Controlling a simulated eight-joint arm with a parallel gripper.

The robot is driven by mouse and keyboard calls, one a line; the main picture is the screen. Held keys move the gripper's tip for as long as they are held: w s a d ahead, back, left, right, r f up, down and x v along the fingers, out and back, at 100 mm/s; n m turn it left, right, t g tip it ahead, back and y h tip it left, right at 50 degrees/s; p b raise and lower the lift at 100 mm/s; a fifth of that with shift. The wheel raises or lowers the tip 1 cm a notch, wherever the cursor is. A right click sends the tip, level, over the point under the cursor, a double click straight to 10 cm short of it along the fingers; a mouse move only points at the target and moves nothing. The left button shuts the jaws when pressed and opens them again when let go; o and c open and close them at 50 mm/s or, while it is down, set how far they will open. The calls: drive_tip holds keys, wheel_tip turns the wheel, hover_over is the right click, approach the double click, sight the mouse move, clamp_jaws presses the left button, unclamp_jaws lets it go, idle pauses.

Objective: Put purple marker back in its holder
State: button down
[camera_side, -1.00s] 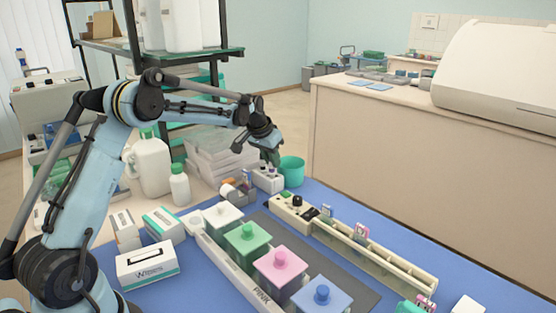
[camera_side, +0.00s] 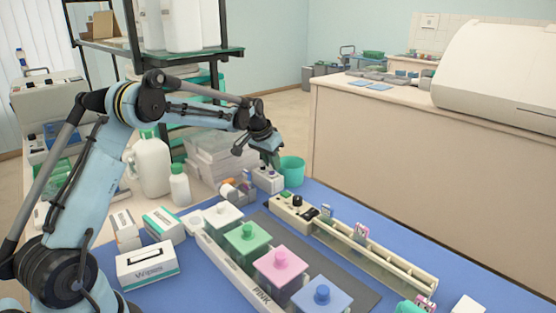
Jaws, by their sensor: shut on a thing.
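My gripper (camera_side: 269,160) is at the back of the blue work mat, just above a small white holder block (camera_side: 268,181) with dark openings. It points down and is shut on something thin. The held thing, likely the purple marker, is mostly hidden by my gripper's fingers, and its colour cannot be made out. I cannot tell whether its lower end is inside the holder or only over it.
A teal cup (camera_side: 292,169) stands right beside the holder. Lidded staining jars (camera_side: 281,264) in a white rack and a long slide tray (camera_side: 375,256) lie in front. White bottles (camera_side: 180,185) stand to the left.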

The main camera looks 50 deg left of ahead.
drive_tip(key=c, duration=1)
unclamp_jaws()
drive_tip(key=v, duration=1.2)
